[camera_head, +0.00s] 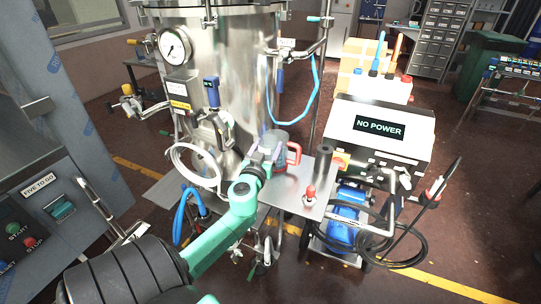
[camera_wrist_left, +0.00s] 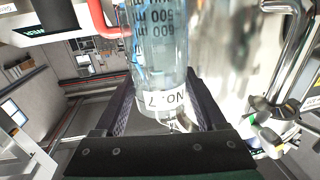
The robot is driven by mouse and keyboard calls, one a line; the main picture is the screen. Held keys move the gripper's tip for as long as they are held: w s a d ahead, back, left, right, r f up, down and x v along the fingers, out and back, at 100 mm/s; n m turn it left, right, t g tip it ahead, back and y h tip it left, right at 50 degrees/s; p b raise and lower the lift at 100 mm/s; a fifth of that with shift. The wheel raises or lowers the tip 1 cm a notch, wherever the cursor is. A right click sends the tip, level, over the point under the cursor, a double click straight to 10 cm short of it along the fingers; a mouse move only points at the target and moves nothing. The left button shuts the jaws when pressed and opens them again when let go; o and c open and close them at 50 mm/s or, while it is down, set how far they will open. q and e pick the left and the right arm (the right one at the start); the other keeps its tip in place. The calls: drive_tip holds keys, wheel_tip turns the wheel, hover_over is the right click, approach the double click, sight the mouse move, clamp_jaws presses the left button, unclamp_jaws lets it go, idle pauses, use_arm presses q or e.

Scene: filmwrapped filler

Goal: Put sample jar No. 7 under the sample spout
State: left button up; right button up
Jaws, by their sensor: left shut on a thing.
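Sample jar No. 7 (camera_wrist_left: 158,50) is clear, with dark graduations and a white "NO. 7" label. In the left wrist view it fills the space between the two dark fingers of my left gripper (camera_wrist_left: 165,118), which is shut on it. In the head view, the left gripper (camera_head: 266,152) holds the jar (camera_head: 277,138) beside the steel tank (camera_head: 240,70), above or on the metal shelf (camera_head: 288,190); I cannot tell whether it touches. A red handle (camera_head: 294,153) shows at the jar's right. I cannot clearly make out the sample spout. My right gripper is not in view.
A dark cylinder (camera_head: 322,164) and a red-topped item (camera_head: 309,194) stand on the shelf's right part. A cart with a "NO POWER" display (camera_head: 380,127) and black hoses (camera_head: 405,250) is at right. A control panel (camera_head: 40,215) is at left. Blue tubing (camera_head: 312,98) hangs by the tank.

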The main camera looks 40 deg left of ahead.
use_arm(q)
wheel_tip(320, 180, down, 8)
drive_tip(key=shift+w+a+r+b, duration=0.1)
drive_tip(key=shift+w+r+b, duration=0.1)
drive_tip(key=shift+b, duration=0.95)
drive_tip(key=shift+s+f, duration=0.1)
drive_tip(key=shift+f, duration=0.4)
drive_tip(key=o, duration=1.5)
drive_tip(key=shift+r, duration=0.1)
drive_tip(key=shift+c, duration=0.2)
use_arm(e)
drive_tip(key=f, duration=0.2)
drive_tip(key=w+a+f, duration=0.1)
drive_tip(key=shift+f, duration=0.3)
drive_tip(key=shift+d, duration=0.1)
